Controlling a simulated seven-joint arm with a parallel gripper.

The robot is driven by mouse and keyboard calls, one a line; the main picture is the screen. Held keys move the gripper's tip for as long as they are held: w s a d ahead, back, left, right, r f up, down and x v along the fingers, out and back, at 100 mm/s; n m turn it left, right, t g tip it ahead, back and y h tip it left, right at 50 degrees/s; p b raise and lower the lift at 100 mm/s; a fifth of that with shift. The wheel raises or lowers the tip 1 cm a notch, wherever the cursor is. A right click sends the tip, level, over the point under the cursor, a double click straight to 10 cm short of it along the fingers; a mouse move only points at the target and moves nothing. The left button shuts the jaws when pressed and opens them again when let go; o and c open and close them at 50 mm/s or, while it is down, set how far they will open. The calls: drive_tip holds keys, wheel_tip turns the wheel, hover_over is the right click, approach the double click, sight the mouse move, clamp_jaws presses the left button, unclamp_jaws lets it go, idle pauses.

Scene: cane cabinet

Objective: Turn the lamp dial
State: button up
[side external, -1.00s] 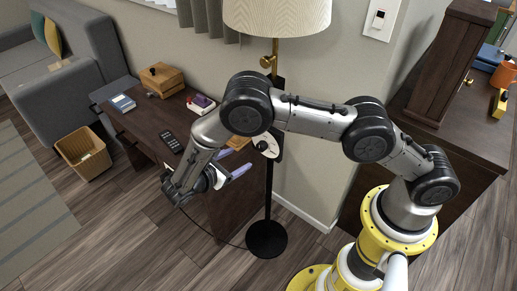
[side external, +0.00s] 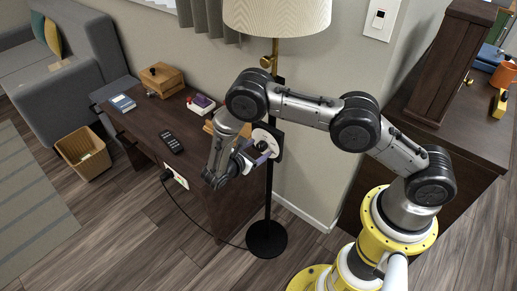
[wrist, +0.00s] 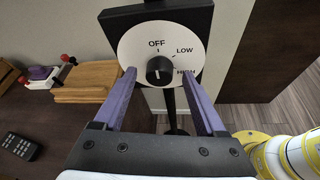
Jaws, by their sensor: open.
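The lamp dial is a black knob (wrist: 160,70) on a round white plate (wrist: 135,45) marked OFF, LOW and HIGH. The plate sits on a black box (wrist: 110,20) on the lamp pole (side external: 268,195). In the wrist view my gripper (wrist: 162,78) is open, with one purple finger on each side of the knob and gaps on both sides. I cannot tell whether the fingertips reach past the knob's face. In the side view my gripper (side external: 258,150) is at the plate and partly covers it. The knob's white pointer mark faces down and slightly left.
The lamp shade (side external: 277,15) is above. A dark desk (side external: 150,125) to the left carries a remote (side external: 171,142), a wooden box (side external: 161,79) and a red-and-white item (side external: 201,104). A wall switch (side external: 379,19) and dark cabinet (side external: 450,125) are to the right.

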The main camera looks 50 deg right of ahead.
drive_tip(key=shift+d+f, duration=0.2)
drive_tip(key=shift+d, duration=0.2)
clamp_jaws()
drive_tip(key=shift+m, duration=0.3)
drive_tip(key=m+t, duration=0.2)
drive_tip(key=m, duration=0.1)
drive_tip(key=shift+f+m+t+h, duration=0.1)
drive_tip(key=shift+m+t+h, duration=0.3)
drive_tip(key=m+t+h, duration=0.1)
drive_tip(key=m+t, duration=0.1)
drive_tip(key=m, duration=0.2)
drive_tip(key=shift+s+f, duration=0.1)
drive_tip(key=shift+m, duration=0.3)
idle(0.3)
